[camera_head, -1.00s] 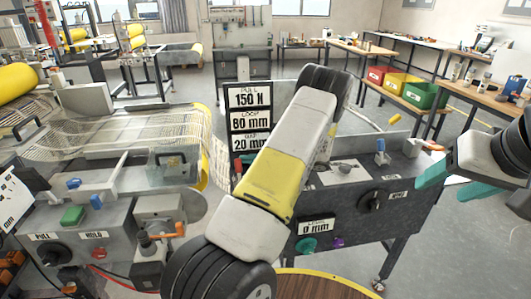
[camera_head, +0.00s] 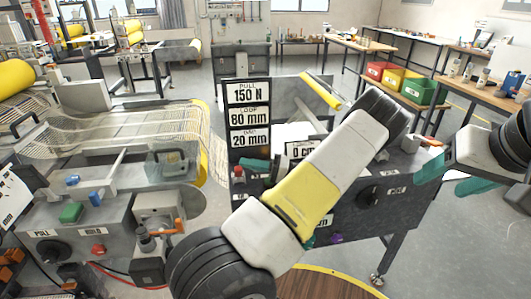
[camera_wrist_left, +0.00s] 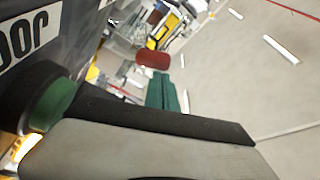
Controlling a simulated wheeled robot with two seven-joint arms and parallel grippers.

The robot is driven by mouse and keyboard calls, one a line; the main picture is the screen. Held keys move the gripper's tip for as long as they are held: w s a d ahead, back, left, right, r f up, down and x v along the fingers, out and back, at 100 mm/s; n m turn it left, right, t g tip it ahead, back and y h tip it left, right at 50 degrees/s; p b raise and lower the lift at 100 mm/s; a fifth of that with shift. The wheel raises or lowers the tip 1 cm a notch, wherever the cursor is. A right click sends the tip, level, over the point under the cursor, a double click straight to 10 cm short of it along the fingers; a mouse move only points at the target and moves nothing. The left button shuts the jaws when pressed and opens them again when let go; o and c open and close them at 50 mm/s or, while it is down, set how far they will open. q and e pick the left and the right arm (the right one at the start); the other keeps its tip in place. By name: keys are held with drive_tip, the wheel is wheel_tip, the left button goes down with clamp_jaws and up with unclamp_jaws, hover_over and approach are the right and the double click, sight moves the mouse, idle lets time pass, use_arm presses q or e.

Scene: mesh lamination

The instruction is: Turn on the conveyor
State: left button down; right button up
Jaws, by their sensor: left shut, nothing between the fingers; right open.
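My left gripper (camera_head: 257,165) shows only as teal fingertips past the edge of my own forearm, which hides the rest. In the left wrist view its teal fingers (camera_wrist_left: 165,90) are together and empty. A red button (camera_head: 238,171) on a dark post is just left of the fingertips in the head view; I cannot tell if they touch. A red round thing (camera_wrist_left: 153,60) lies beyond the fingers in the wrist view, and a green round part (camera_wrist_left: 50,105) is close at left. My right gripper (camera_head: 445,180) is open and empty at the right. A dark control panel (camera_head: 365,220) has a black knob (camera_head: 368,195).
A sign stack (camera_head: 249,113) reading 150 N, 80 mm and 20 mm stands close behind the left gripper. A mesh web (camera_head: 130,130) runs over the machine at left. A purple knob (camera_head: 336,238) is low on the panel.

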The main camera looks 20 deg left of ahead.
use_arm(q)
drive_tip(key=shift+s+d+f, duration=0.2)
drive_tip(key=shift+s, duration=0.2)
idle(0.3)
